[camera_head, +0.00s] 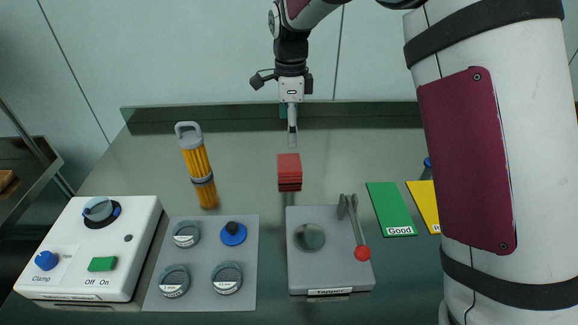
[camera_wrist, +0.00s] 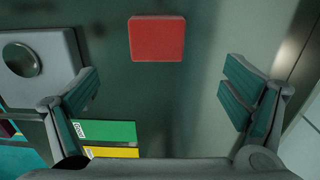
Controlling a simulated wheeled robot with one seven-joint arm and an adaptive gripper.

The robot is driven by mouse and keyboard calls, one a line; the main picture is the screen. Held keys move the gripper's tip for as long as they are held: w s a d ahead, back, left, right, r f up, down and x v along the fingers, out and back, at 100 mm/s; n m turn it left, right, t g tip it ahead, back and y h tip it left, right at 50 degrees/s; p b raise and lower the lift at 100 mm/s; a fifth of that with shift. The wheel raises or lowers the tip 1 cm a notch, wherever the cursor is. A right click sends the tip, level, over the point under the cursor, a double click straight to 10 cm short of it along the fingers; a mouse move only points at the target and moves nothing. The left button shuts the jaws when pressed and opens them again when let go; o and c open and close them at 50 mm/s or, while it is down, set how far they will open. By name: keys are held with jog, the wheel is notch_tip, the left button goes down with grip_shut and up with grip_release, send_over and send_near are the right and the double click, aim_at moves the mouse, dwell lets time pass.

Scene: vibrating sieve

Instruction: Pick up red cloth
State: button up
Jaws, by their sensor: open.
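The red cloth (camera_head: 289,168) is a small square stack with darker red sides. It lies on the table behind the grey tapper plate. In the wrist view the red cloth (camera_wrist: 157,38) shows as a flat red square at the top middle, ahead of the fingers. My gripper (camera_head: 292,138) hangs above and just behind the cloth in the head view. In the wrist view my gripper (camera_wrist: 165,95) has its two teal-padded fingers wide apart, with nothing between them. The fingers do not touch the cloth.
The tapper (camera_head: 330,278) with its red-knobbed lever stands in front of the cloth. A yellow cylinder with a handle (camera_head: 197,165) stands to the left. A green "Good" card (camera_head: 391,209) and a yellow card (camera_head: 424,205) lie right. The table around the cloth is clear.

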aim_at(289, 163)
notch_tip(289, 163, down, 6)
jog(key=shift+s+f, duration=0.1)
jog(key=shift+f, duration=0.05)
jog(key=shift+s+a+f+p, duration=0.15)
jog(key=shift+f+p, duration=0.3)
jog(key=shift+f, duration=2.2)
jog(key=c, duration=1.2)
